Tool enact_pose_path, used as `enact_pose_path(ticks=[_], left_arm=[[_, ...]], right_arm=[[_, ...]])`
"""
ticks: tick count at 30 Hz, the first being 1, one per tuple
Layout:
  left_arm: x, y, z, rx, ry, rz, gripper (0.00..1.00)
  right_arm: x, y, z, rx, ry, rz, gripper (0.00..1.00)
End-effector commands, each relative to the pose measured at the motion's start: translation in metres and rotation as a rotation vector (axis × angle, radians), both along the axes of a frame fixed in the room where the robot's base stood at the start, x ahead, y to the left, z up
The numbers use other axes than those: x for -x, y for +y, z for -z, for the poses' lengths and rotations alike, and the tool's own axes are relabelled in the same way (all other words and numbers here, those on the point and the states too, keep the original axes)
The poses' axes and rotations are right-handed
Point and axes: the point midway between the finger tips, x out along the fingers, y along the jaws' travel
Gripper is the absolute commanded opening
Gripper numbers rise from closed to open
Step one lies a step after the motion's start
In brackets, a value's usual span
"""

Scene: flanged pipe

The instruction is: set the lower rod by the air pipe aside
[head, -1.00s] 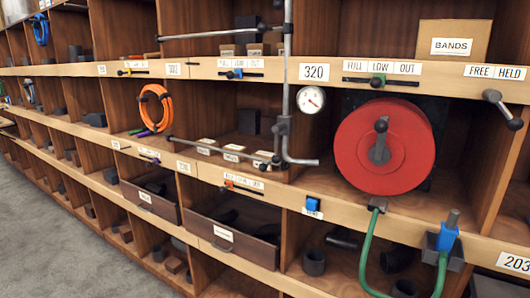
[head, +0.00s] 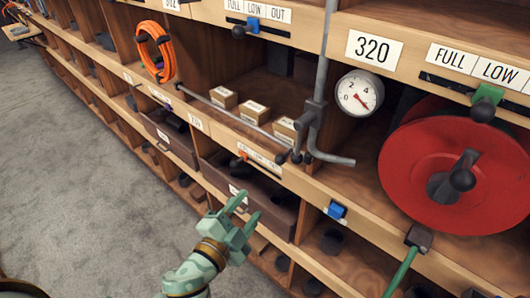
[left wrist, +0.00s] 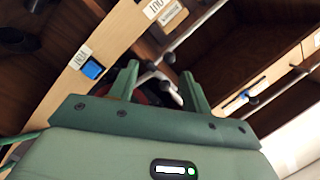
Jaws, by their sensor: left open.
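The air pipe (head: 318,85) is a grey vertical pipe with a bent lower end, in the middle of the head view. The lower rod (head: 235,117) is a thin grey bar across the front of a shelf bay, with its right end close to the pipe and dark knobs there. My left gripper (head: 249,206) is open and empty, below the rod and in front of the lower bays. The left wrist view shows its two fingers (left wrist: 160,82) apart, with grey bars and dark knobs beyond; I cannot tell whether any touch. My right gripper is not in view.
Small cartons (head: 254,111) stand behind the rod. A pressure gauge (head: 360,93) and a red reel (head: 450,170) are right of the pipe. A blue clip (head: 337,210) sits on the ledge below. An orange coil (head: 154,52) hangs at the left. The grey floor (head: 80,170) is clear.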

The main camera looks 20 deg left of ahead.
Motion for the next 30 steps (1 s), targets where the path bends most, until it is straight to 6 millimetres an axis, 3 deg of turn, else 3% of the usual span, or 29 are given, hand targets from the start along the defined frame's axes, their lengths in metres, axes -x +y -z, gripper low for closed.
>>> enact_pose_path(ticks=[1, 5, 8, 21, 30], left_arm=[[0.001, -0.001, -0.018, -0.007, -0.030, 0.003, 0.48], [-0.007, -0.003, -0.032, -0.013, -0.061, 0.005, 0.48], [-0.023, -0.005, -0.033, -0.017, -0.064, 0.004, 0.48], [-0.128, -0.021, -0.030, -0.012, -0.059, 0.004, 0.48], [-0.159, -0.026, -0.029, -0.011, -0.057, 0.004, 0.48]], right_arm=[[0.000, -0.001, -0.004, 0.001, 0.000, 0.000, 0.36], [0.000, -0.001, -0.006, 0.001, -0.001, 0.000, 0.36], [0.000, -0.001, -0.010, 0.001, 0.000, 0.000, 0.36], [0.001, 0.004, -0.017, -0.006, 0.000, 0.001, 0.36], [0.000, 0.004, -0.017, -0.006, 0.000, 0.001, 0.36]])
